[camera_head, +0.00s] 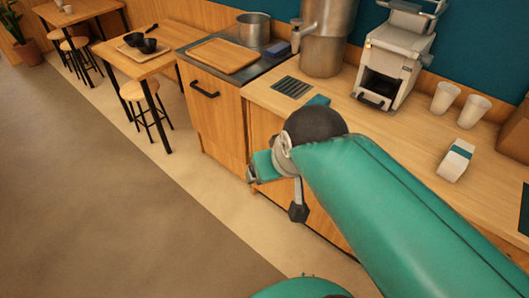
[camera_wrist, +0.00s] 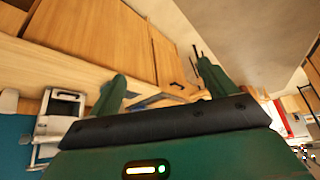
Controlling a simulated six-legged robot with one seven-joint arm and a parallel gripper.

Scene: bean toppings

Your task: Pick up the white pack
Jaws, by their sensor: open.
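The white pack (camera_head: 455,160) lies on the wooden counter at the right of the head view. It is a small white block with a teal band. I cannot make it out in the wrist view. My gripper (camera_wrist: 160,72) shows in the wrist view with its two green fingers wide apart and nothing between them. In the head view my green arm reaches out past the counter's front edge, with its far end left of the pack and well away from it. My arm hides part of the counter's edge and front.
On the counter (camera_head: 400,129) stand a white machine (camera_head: 393,60), a steel container (camera_head: 326,38) and two pale cups (camera_head: 445,97) behind the pack. A pot (camera_head: 253,28) and a wooden board (camera_head: 222,56) are farther left. The floor (camera_head: 90,180) at the left is open.

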